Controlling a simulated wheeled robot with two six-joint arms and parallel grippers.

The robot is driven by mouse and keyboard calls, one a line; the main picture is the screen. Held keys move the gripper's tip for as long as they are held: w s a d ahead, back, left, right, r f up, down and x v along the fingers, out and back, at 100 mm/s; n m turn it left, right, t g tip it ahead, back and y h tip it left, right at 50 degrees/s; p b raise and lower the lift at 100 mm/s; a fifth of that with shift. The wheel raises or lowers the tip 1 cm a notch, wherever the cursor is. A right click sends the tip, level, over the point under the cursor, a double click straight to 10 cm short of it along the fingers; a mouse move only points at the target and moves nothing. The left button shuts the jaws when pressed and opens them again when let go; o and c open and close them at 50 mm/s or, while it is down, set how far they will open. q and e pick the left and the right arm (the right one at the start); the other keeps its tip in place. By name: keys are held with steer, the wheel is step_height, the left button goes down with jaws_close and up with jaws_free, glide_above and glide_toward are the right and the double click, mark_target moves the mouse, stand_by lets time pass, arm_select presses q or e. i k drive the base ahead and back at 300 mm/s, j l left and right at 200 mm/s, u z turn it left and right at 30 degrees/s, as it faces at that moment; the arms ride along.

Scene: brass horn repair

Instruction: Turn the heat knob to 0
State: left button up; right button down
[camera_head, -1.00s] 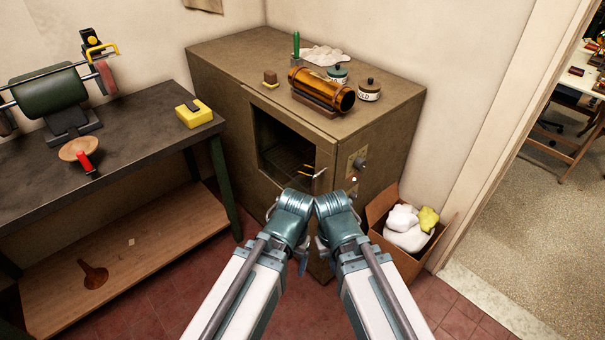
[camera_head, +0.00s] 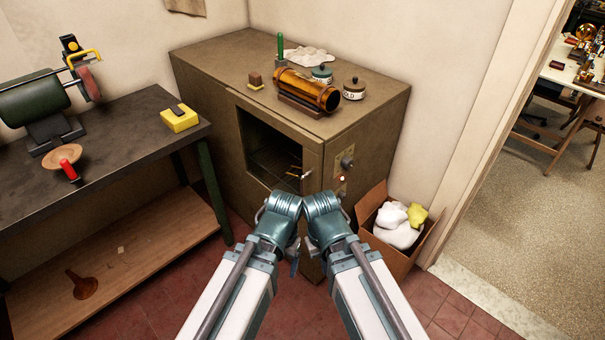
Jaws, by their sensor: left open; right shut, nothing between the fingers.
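A dark knob (camera_head: 348,163) sits on a small plate on the right side face of the brown oven cabinet (camera_head: 375,125). A small light (camera_head: 342,179) glows below it. The knob's marks are too small to read. My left gripper (camera_head: 283,204) and my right gripper (camera_head: 322,205) are side by side in front of the cabinet, below and to the left of the knob and apart from it in the picture. The left is open and the right is shut on nothing; their fingertips are mostly hidden behind the wrists.
The cabinet's front opening shows a rack inside. A brass tube (camera_head: 307,91), jars and a green-handled tool stand on top. A cardboard box (camera_head: 410,256) with white and yellow cloths is on the floor right of the cabinet. A dark workbench (camera_head: 100,160) stands left.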

mark_target(347, 163)
steer(key=l, duration=0.5)
steer(key=i+l+z, duration=0.15)
steer(key=l, duration=0.8)
steer(key=i+l+z, duration=0.1)
steer(key=l, duration=0.4)
steer(key=i, duration=0.05)
